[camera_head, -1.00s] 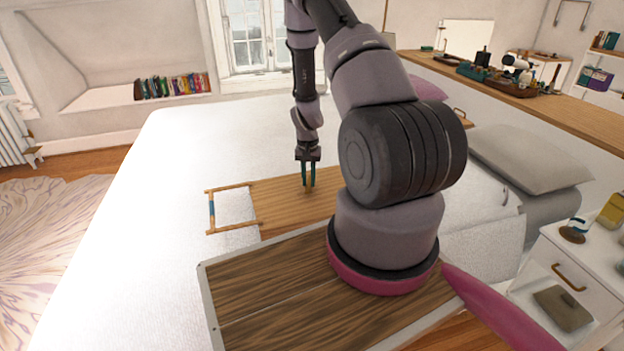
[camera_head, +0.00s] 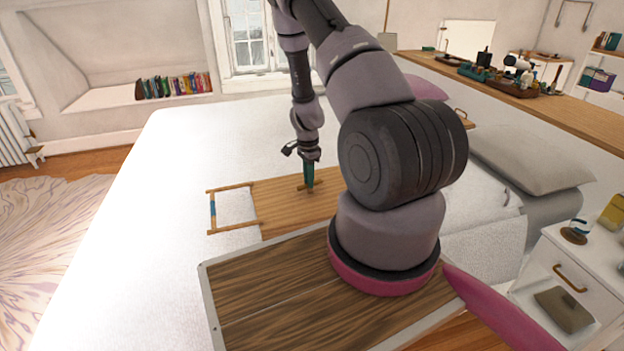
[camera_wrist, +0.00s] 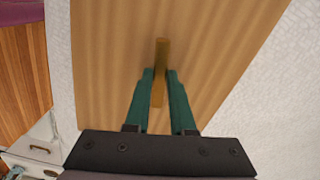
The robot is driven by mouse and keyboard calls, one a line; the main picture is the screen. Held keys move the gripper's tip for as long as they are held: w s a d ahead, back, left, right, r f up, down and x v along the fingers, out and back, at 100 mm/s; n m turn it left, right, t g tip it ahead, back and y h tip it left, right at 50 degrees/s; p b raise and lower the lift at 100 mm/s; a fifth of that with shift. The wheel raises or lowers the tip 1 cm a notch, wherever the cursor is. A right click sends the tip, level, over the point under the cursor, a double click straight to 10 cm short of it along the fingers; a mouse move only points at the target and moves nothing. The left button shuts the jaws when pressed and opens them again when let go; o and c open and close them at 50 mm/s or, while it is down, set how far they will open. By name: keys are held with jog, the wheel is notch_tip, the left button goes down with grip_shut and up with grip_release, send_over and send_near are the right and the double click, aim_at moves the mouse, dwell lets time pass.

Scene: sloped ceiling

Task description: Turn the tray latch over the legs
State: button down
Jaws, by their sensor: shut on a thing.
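The wooden tray (camera_head: 275,205) lies on the white bed, with its folding legs (camera_head: 212,212) stretched out flat past its left end. The latch (camera_wrist: 161,62) is a small wooden bar on the tray's flat face. In the wrist view my gripper (camera_wrist: 160,78) has its green fingers on both sides of the bar, shut on it. In the head view my gripper (camera_head: 309,186) points straight down onto the tray, and the latch (camera_head: 301,189) shows as a short bar at the fingertips. The part of the tray's right side behind my arm is hidden.
The white bed (camera_head: 160,190) gives free room left of and beyond the tray. A grey pillow (camera_head: 525,155) and a white nightstand (camera_head: 570,262) stand at the right. A long wooden shelf (camera_head: 550,108) with small items runs along the right wall.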

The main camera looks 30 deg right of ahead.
jog(key=shift+w+m, duration=0.1)
jog(key=shift+m, duration=1)
jog(key=c, duration=0.8)
grip_release()
jog(key=shift+o, duration=0.2)
jog(key=shift+r, duration=0.1)
notch_tip(320, 180, up, 11)
jog(key=shift+d, duration=0.1)
